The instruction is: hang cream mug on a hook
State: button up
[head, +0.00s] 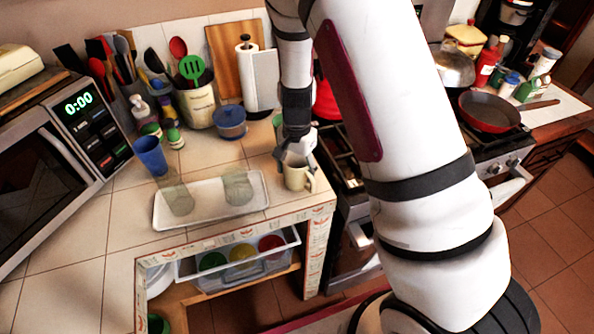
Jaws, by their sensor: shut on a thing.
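The cream mug (298,179) is at the right end of the tiled counter, right of the white tray. Its handle faces right in the picture. My gripper (290,160) points down at the mug's rim and is shut on it. The fingertips are small and partly hidden by the mug and wrist. I cannot tell whether the mug's base touches the counter. I cannot make out any hook in this view; my arm covers much of the middle and right.
A white tray (213,213) with two clear glasses lies left of the mug, with a blue cup (150,155) behind it. A microwave (45,155) is at left. The counter's front left is clear.

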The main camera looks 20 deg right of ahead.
jog(key=shift+r, duration=0.5)
jog(key=shift+s+a+r, duration=0.15)
jog(key=shift+s+r, duration=0.4)
jog(key=shift+r, duration=0.3)
jog(key=s+a+r, duration=0.1)
jog(key=s+a, duration=0.1)
jog(key=s, duration=1.2)
jog(key=shift+s+a+r, duration=0.15)
jog(key=shift+s+a, duration=0.05)
jog(key=shift+s, duration=0.15)
